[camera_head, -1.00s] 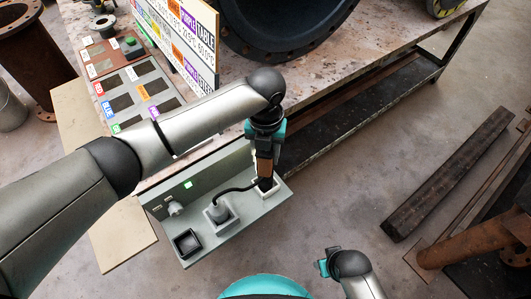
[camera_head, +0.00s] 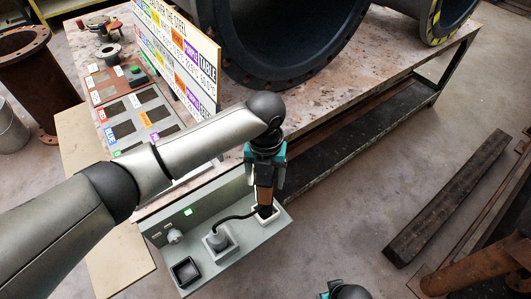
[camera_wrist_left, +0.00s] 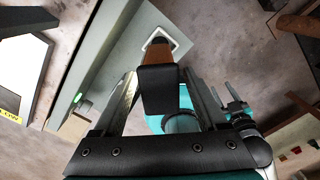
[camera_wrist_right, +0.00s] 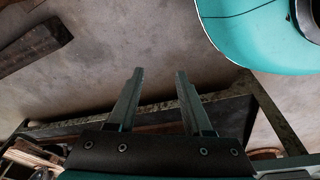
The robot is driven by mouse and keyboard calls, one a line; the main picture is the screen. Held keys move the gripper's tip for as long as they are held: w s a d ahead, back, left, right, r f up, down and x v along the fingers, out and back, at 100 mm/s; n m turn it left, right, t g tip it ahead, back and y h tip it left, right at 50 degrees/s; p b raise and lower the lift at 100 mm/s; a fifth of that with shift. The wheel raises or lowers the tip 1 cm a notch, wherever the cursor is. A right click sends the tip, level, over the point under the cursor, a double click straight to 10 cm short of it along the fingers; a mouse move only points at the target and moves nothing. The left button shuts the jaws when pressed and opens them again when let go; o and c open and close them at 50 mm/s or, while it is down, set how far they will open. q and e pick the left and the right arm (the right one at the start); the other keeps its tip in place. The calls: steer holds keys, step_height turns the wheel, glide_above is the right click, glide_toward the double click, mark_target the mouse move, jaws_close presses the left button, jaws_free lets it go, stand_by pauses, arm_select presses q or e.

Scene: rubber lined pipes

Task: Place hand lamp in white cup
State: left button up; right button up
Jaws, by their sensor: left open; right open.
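The hand lamp, with a brown part (camera_head: 264,195) and a black part (camera_wrist_left: 157,92), stands with its lower end in the white cup (camera_head: 275,216). The square rim of the white cup (camera_wrist_left: 172,38) also shows in the left wrist view; the lamp's lower end is hidden in it. My left gripper (camera_head: 265,178) is above the cup with its fingers on either side of the lamp. In the left wrist view the fingers (camera_wrist_left: 160,76) are open, with gaps beside the lamp. My right gripper (camera_wrist_right: 160,73) is open and empty over the floor, away from the lamp.
A grey fixture (camera_head: 240,255) carries the cup, a socket with a black cable (camera_head: 217,242) and a black square cup (camera_head: 186,271). The worktable (camera_head: 310,120) behind holds a sign board (camera_head: 180,45), a panel (camera_head: 128,100) and large pipes (camera_head: 290,40). Beams (camera_head: 450,190) lie on the floor at right.

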arm_select(q)
step_height(320, 180, up, 9)
steer(key=p, duration=0.3)
steer(key=shift+r+p, duration=0.35)
steer(key=shift+r, duration=0.3)
arm_select(e)
steer(key=s+d+f, duration=0.4)
steer(key=s, duration=0.1)
steer(key=shift+s+d+f, duration=0.2)
steer(key=shift+f, duration=0.15)
stand_by(0.4)
